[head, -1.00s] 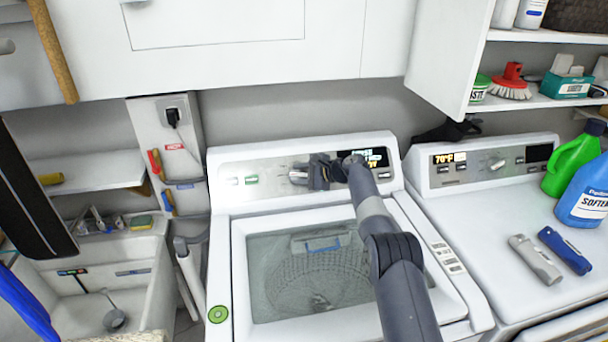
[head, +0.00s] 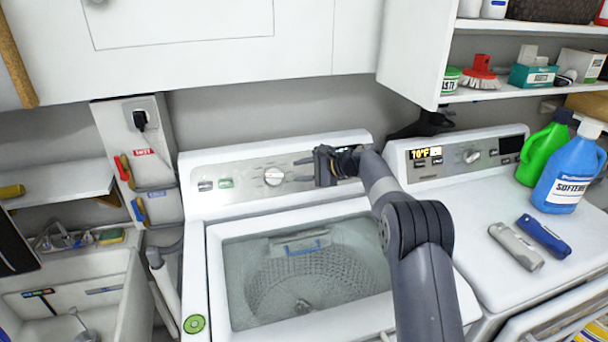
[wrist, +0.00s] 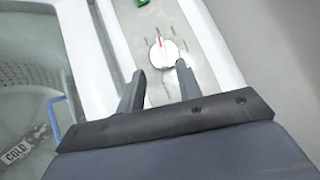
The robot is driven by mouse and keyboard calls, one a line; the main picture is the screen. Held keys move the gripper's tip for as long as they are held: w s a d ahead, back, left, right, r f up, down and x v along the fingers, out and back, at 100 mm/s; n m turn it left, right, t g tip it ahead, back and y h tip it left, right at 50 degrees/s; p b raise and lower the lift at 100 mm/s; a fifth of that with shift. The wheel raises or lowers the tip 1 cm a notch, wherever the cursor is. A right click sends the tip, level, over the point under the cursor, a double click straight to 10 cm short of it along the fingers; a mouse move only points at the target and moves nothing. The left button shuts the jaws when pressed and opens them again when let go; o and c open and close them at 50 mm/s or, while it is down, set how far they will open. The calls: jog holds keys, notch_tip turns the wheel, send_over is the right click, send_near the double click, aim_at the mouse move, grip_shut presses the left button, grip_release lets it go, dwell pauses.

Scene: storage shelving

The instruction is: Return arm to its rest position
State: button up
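My arm is stretched forward over the right part of the washer. Its display is hidden behind my gripper and arm.
A second machine (head: 460,215) stands to the right, with a green bottle (head: 541,155), a blue softener bottle (head: 568,178) and two small handheld items (head: 530,240) on top. Shelves (head: 530,95) and an overhead cabinet (head: 200,40) are above. A sink (head: 75,280) is at left.

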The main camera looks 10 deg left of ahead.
aim_at(271, 175)
jog(key=shift+s+d+r, duration=0.1)
jog(key=shift+d, duration=0.15)
jog(key=shift+a, duration=0.1)
jog(key=p+x, duration=0.3)
jog(key=x, duration=0.5)
jog(key=shift+a+p, duration=0.3)
jog(key=shift+p, duration=0.05)
jog(key=shift+p+x, duration=0.5)
jog(key=shift+x, duration=0.55)
jog(key=shift+d, duration=0.1)
